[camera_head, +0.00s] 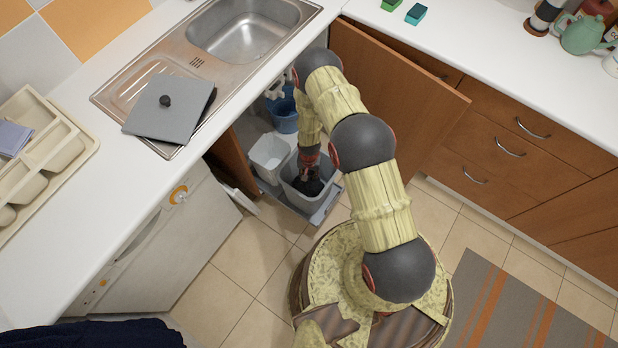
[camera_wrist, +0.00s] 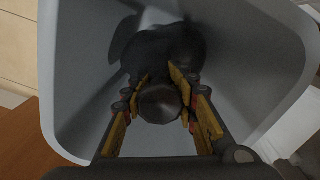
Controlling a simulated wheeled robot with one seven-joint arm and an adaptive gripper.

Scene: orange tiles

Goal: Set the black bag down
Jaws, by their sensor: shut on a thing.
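The black bag (camera_wrist: 165,55) shows in the wrist view inside a grey bin, with its knotted top between my fingers. My gripper (camera_wrist: 160,100) is shut on that top, and its yellow-padded fingers press on both sides. In the head view the bag (camera_head: 309,186) is a dark shape low in the grey bin (camera_head: 326,200), under my gripper (camera_head: 309,172). The bin's wall (camera_wrist: 240,70) surrounds the bag in the wrist view. I cannot tell whether the bag touches the bin's floor.
A white bin (camera_head: 268,152) stands beside the grey bin on a pull-out tray (camera_head: 325,211), with a blue bucket (camera_head: 284,115) behind. An open cabinet door (camera_head: 395,85) is on the right. The sink (camera_head: 243,30) and counter are above. Tiled floor lies in front.

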